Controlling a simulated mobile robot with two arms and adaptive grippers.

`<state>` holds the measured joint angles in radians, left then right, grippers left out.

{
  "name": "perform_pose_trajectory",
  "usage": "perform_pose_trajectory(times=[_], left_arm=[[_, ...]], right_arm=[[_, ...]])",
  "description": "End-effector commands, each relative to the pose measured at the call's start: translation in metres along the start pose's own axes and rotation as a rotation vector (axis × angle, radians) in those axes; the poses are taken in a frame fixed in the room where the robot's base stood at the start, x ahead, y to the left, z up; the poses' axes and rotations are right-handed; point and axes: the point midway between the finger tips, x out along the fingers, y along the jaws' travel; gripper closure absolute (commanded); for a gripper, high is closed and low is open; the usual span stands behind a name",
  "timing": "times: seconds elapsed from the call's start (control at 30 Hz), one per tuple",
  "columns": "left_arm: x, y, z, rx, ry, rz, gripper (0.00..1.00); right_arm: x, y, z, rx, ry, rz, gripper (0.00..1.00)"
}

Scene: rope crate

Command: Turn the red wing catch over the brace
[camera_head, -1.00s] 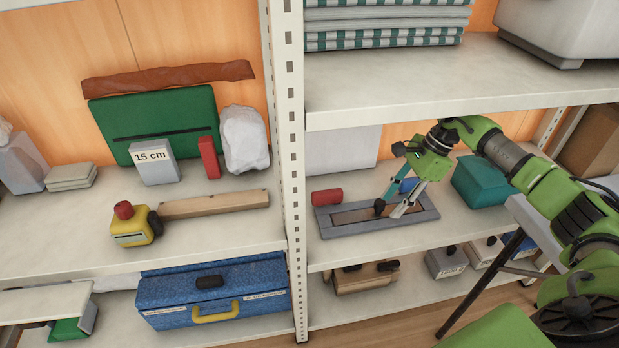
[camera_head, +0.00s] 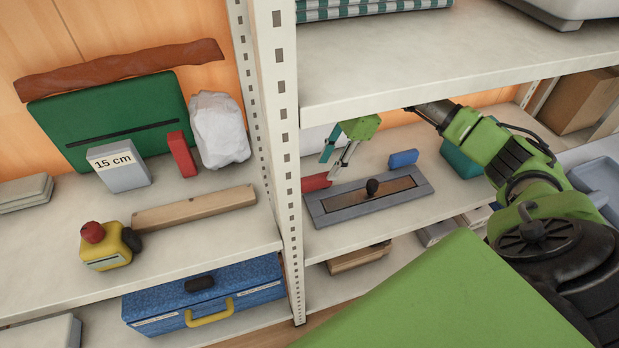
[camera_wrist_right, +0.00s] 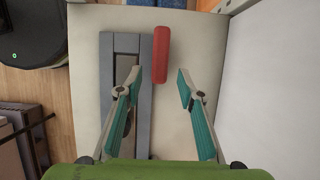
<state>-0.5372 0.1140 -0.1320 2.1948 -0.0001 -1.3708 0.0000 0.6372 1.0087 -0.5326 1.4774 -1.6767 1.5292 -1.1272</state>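The red piece (camera_head: 316,182), probably the red wing catch, lies by the left end of a grey frame (camera_head: 323,212). The frame holds a brown panel (camera_head: 352,201) with a black knob (camera_head: 372,187); which part is the brace, I cannot tell. My right gripper (camera_head: 330,167) is open and empty at the frame's left end, close to the red piece. In the right wrist view the red piece (camera_wrist_right: 161,50) shows beyond the gap between the spread fingers (camera_wrist_right: 158,76). My left gripper is out of view.
A blue block (camera_head: 403,158) sits at the frame's back edge, with a teal box (camera_head: 460,158) further right. A shelf board (camera_head: 420,70) hangs above. The perforated upright post (camera_head: 279,130) stands just left of the red piece.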

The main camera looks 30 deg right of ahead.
Motion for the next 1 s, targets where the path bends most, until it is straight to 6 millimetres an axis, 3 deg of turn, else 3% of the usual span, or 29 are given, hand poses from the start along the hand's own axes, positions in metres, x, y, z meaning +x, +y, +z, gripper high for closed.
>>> perform_pose_trajectory(times=[0.17, 0.23, 0.43, 0.83, 0.87, 1.0], left_arm=[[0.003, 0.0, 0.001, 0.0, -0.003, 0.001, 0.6], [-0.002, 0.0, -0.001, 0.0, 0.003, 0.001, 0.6], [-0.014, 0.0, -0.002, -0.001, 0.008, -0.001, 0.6], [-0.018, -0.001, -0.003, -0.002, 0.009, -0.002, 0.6], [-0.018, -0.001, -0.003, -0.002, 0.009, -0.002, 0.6], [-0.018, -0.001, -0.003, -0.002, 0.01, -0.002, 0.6]], right_arm=[[0.015, 0.0, 0.037, -0.004, -0.003, 0.0, 0.65], [0.032, 0.001, 0.034, 0.002, -0.001, 0.005, 0.65], [0.056, 0.001, 0.033, 0.002, 0.0, 0.001, 0.65], [0.064, 0.0, 0.033, 0.001, 0.001, 0.0, 0.65], [0.064, 0.0, 0.033, 0.001, 0.001, 0.0, 0.68], [0.064, 0.0, 0.033, 0.001, 0.001, 0.0, 1.0]])
